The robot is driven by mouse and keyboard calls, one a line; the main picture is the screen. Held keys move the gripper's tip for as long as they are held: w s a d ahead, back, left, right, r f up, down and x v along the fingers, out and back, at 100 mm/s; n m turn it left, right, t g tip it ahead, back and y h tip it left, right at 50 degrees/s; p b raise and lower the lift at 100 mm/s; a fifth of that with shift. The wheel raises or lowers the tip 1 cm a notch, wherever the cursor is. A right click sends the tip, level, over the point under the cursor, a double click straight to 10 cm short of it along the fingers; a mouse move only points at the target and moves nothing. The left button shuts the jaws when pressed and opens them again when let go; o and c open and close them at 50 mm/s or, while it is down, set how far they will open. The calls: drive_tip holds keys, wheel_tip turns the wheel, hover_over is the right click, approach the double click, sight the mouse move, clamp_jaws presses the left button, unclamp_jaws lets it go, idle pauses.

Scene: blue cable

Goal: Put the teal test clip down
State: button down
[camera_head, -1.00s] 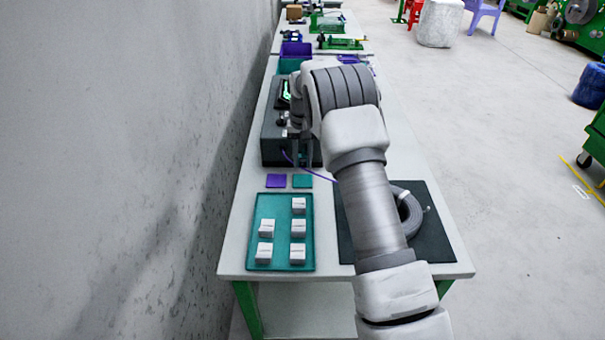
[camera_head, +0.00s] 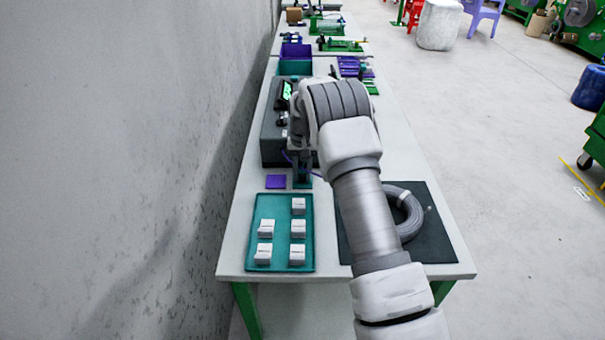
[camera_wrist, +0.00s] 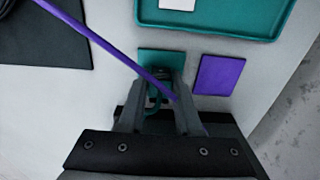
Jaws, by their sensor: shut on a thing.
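My gripper (camera_wrist: 160,104) is shut on the teal test clip (camera_wrist: 155,94), which is mostly hidden between the fingers in the wrist view. In the head view my gripper (camera_head: 303,176) is over the teal square (camera_head: 302,186) on the table. The teal square also shows just beyond the fingertips in the wrist view (camera_wrist: 160,60). I cannot tell whether the clip touches it. A purple square (camera_head: 276,181) lies beside it.
A teal tray (camera_head: 262,205) with several white blocks lies nearer the camera. A dark instrument box (camera_head: 271,140) stands behind, by the wall. A dark mat (camera_head: 436,245) with a grey cable coil (camera_head: 413,212) lies to the right, partly behind my arm.

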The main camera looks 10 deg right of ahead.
drive_tip(key=shift+s+f, duration=0.1)
drive_tip(key=shift+f, duration=0.15)
